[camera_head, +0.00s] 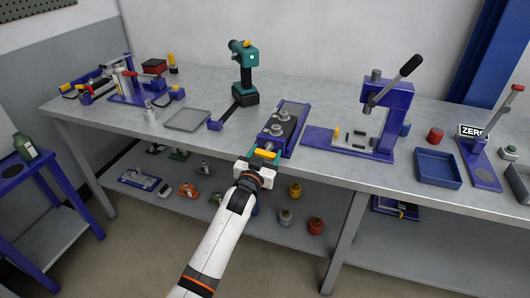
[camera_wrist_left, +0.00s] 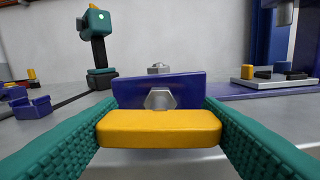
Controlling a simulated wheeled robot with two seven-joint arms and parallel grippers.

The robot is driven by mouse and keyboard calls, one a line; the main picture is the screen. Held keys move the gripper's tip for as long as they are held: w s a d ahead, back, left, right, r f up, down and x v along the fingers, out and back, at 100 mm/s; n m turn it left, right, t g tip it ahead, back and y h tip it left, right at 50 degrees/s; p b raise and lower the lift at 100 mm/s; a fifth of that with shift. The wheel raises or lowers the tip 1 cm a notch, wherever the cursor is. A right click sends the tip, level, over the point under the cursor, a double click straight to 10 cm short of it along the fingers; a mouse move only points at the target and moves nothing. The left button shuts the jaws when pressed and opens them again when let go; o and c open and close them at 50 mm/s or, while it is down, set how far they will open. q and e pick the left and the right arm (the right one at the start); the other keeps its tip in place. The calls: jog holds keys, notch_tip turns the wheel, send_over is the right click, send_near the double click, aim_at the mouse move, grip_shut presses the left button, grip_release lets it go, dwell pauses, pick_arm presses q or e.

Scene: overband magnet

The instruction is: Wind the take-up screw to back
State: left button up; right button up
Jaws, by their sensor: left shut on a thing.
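The overband magnet unit (camera_head: 291,122) is a blue frame with a dark top carrying two grey round parts, near the bench's front edge. Its blue end plate (camera_wrist_left: 187,90) fills the middle of the left wrist view. The take-up screw (camera_wrist_left: 160,99) shows as a grey hex head in front of that plate, with a yellow bar handle (camera_wrist_left: 160,128) across it. The yellow handle also shows in the head view (camera_head: 265,153). My left gripper (camera_head: 262,158) is shut on the yellow handle, a teal finger at each end. My right gripper is not in view.
A teal drill (camera_head: 245,68) stands behind the unit and a grey tray (camera_head: 187,120) lies to its left. A blue lever press (camera_head: 386,115) stands to the right, with a blue bin (camera_head: 437,167) beyond it. Several small parts sit on the lower shelf.

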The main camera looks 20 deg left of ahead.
pick_arm(q)
jog(key=shift+n, duration=0.6)
jog(key=o, duration=1)
jog(key=s, duration=1.2)
jog(key=shift+a, duration=0.2)
